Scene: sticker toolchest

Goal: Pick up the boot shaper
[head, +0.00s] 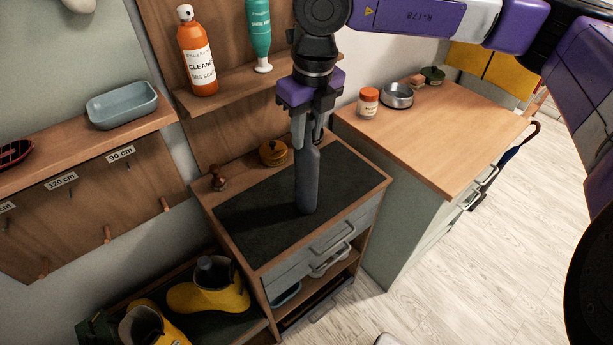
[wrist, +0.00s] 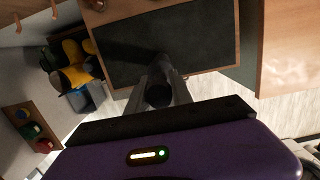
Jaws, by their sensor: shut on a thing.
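A grey, rounded boot shaper (head: 307,182) hangs upright from my gripper (head: 306,138) in the head view. My gripper points down and is shut on its upper end. The shaper's lower end is over the dark mat (head: 252,205) on the small cabinet; I cannot tell whether it touches. In the wrist view the dark end of the shaper (wrist: 158,94) shows between the fingers, with the mat (wrist: 205,35) behind it. Another dark grey rounded piece (head: 209,268) stands in a yellow boot (head: 222,297) at the lower left.
A stamp (head: 218,180) and a round yellow-brown tin (head: 273,152) stand at the cabinet's back edge. An orange cleaner bottle (head: 198,60) and a teal bottle (head: 260,32) are on the shelf above. A wooden counter (head: 440,125) is on the right, its front half clear.

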